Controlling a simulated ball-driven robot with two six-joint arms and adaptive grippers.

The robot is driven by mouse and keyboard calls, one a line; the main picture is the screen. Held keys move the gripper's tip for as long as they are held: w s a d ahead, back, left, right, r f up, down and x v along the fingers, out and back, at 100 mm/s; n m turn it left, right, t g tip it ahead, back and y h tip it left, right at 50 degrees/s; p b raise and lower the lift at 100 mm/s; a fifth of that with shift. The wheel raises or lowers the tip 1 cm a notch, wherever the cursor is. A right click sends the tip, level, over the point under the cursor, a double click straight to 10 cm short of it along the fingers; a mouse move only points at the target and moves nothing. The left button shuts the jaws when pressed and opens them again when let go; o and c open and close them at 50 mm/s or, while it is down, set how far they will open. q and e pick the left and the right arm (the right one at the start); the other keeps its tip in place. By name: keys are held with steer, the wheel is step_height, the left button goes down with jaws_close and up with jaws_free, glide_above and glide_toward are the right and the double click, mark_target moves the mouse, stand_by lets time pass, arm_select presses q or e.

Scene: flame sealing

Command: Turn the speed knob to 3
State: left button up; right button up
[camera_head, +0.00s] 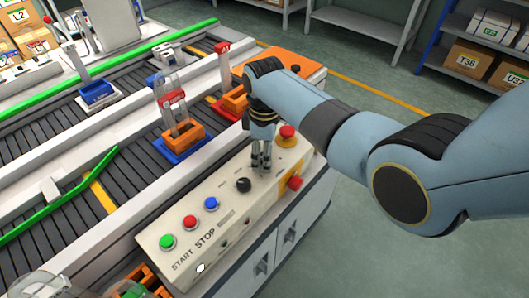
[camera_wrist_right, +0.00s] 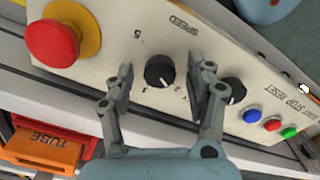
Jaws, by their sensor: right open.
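The speed knob (camera_wrist_right: 160,71) is a black round dial on the cream control panel (camera_wrist_right: 195,45), below the printed word SPEED in the right wrist view. Its white mark points toward the lower edge of that picture; the small scale marks there are partly too small to read, though a 5 shows at upper left. My right gripper (camera_wrist_right: 164,77) is open, with one finger on each side of the knob; I cannot tell whether they touch it. In the head view my right gripper (camera_head: 261,165) points down at the panel and hides the knob. My left gripper is out of view.
A second black knob (camera_head: 243,185) sits close to the right gripper. A red emergency button (camera_head: 287,132), blue button (camera_head: 211,204), red button (camera_head: 190,221) and green button (camera_head: 167,241) share the panel. The conveyor (camera_head: 75,128) with tube holders runs alongside.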

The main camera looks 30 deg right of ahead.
jaws_close()
stand_by(0.3)
steer(key=m+p, duration=0.2)
steer(key=shift+r+m, duration=0.1)
steer(key=shift+m, duration=0.3)
steer(key=m+p, duration=0.1)
steer(key=m, duration=0.1)
steer(key=shift+m, duration=0.3)
steer(key=m+p, duration=0.1)
steer(key=m, duration=0.2)
steer(key=shift+m+p, duration=0.6)
steer(key=shift+m, duration=1)
